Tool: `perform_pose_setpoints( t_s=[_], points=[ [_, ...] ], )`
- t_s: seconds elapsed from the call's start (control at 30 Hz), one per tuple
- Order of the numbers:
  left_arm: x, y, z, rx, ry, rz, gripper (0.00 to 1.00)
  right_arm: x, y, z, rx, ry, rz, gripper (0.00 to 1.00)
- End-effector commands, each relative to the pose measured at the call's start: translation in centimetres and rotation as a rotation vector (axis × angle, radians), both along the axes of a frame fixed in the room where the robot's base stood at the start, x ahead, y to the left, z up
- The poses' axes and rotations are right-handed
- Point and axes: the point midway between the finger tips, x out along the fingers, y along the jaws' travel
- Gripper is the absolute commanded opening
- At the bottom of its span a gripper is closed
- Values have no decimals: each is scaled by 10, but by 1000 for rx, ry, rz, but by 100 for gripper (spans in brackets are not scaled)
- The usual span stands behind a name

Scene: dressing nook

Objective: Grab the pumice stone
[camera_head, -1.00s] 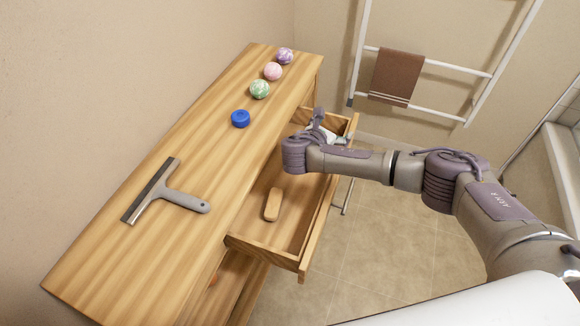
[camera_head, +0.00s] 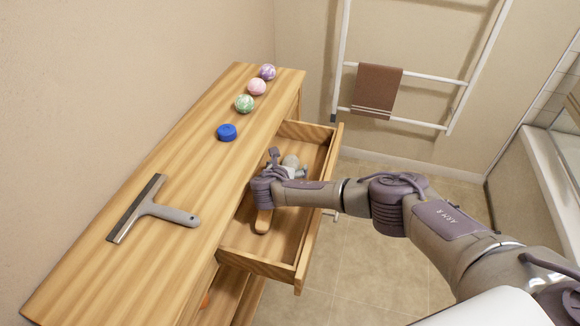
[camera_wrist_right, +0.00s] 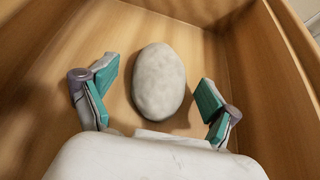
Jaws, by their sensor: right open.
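The pumice stone (camera_wrist_right: 158,80) is a pale grey, rough oval lying on the drawer floor in the right wrist view. My right gripper (camera_wrist_right: 157,86) is open, with its teal-padded fingers apart on either side of the stone's near part. I see a gap between each finger and the stone. In the head view my right gripper (camera_head: 292,171) is down inside the open drawer, largely hidden by its own wrist. I cannot clearly separate the stone from the gripper there. My left gripper is not in view.
The open drawer (camera_head: 257,265) has wooden walls close around the gripper. On the top are a squeegee (camera_head: 150,208), a blue round item (camera_head: 227,132) and marbled balls (camera_head: 245,104). A ladder rack holds a brown towel (camera_head: 377,90).

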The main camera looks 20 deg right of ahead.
Motion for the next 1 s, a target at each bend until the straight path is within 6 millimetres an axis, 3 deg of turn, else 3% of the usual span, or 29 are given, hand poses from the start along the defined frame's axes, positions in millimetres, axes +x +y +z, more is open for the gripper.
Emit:
perform_pose_setpoints(
  t_s=[0.23, 0.6, 1.0],
  points=[
    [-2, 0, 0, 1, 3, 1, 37, 1, 0, 0, 1, -1, 0, 85],
    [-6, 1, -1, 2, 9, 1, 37, 1, 0, 0, 1, 0, 0, 26],
    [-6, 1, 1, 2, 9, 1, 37, 1, 0, 9, 3, -1, -1, 26]
  ],
)
